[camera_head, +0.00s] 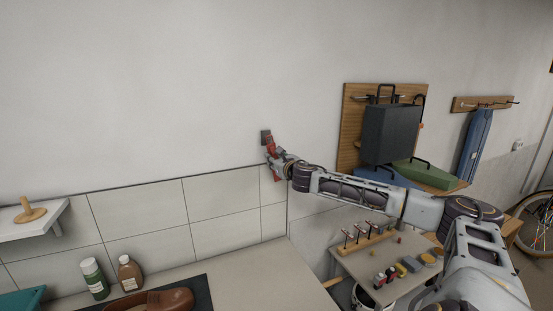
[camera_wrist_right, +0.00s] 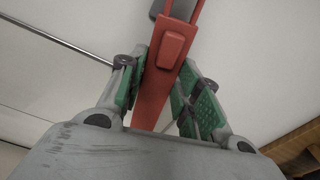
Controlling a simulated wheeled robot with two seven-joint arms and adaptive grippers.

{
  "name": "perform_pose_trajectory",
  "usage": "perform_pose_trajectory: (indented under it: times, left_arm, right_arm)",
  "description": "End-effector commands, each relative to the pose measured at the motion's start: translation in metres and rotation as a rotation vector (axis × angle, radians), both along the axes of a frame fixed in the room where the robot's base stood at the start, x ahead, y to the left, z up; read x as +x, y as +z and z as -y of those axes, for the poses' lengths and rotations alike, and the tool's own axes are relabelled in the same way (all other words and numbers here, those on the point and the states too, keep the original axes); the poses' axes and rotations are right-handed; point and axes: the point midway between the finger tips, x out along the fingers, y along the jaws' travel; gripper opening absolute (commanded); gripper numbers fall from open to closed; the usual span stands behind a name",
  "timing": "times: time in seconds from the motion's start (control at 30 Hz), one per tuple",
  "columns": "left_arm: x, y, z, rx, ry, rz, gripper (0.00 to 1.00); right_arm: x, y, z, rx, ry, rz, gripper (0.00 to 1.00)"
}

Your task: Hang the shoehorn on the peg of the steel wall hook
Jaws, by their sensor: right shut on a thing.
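The shoehorn is red. In the head view (camera_head: 269,150) it is against the wall in the middle, and part of it shows below the gripper. My right gripper (camera_head: 277,163) is shut on it. In the right wrist view the shoehorn (camera_wrist_right: 154,98) lies between the green-padded fingers of the gripper (camera_wrist_right: 163,88), and its upper end runs out of the top of the picture. The steel wall hook (camera_head: 265,135) shows as a small dark plate right behind the shoehorn's top. A grey part of it shows in the wrist view (camera_wrist_right: 184,9). The peg and any contact with it cannot be made out. My left gripper is out of view.
A counter (camera_head: 235,271) with a brown shoe (camera_head: 165,300), a green bottle (camera_head: 95,279) and a brown bottle (camera_head: 130,273) is at lower left. A white shelf (camera_head: 55,222) is at left. A wooden board (camera_head: 352,125) with a dark bag (camera_head: 390,133) is to the right. The wall around the hook is bare.

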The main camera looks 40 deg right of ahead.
Motion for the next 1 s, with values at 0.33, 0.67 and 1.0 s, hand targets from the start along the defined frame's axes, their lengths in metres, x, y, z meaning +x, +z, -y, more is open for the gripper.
perform_pose_trajectory:
  times: [0.33, 0.67, 1.0]
  left_arm:
    - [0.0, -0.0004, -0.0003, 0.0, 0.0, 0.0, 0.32]
    - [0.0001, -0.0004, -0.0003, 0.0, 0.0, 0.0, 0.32]
    - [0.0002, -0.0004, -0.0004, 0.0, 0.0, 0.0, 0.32]
  right_arm:
    - [0.0059, -0.0049, 0.0015, 0.0, 0.0, 0.001, 0.09]
    - [0.0062, -0.0056, 0.0017, 0.0, 0.0, 0.0, 0.09]
    - [0.0061, -0.0055, 0.0017, 0.0, 0.0, 0.0, 0.36]
